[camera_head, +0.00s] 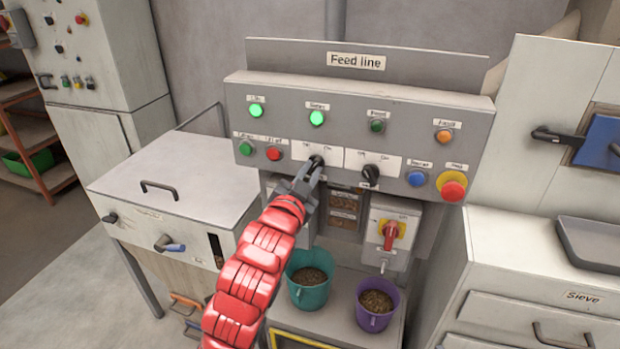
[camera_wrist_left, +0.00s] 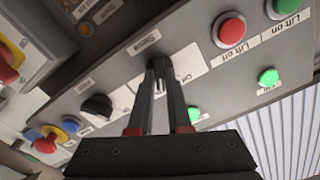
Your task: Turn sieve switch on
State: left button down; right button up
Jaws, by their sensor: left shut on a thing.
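My left gripper (camera_head: 314,168) is at the front of the Feed line panel (camera_head: 340,92). Its two fingers are shut on the left black rotary knob (camera_wrist_left: 160,66), which sits on a white plate with off and on marks. The small label beside this knob in the left wrist view seems to read Sieve, but it is blurred. The fingers cover most of the knob, so its pointing direction is hard to tell. A second black knob (camera_head: 370,174) is to its right, free of the gripper; it also shows in the left wrist view (camera_wrist_left: 97,107). My right gripper is not in view.
Two green lamps (camera_head: 316,118) glow above the knobs. Green and red lift buttons (camera_head: 273,154) are left; a blue button (camera_head: 416,178) and a red stop button (camera_head: 452,188) are right. A red-yellow switch (camera_head: 390,232) and teal (camera_head: 308,288) and purple (camera_head: 376,308) buckets are below.

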pick_arm(q)
jog(key=shift+m, duration=0.4)
jog(key=c, duration=0.9)
grip_release()
jog(key=shift+o, duration=0.2)
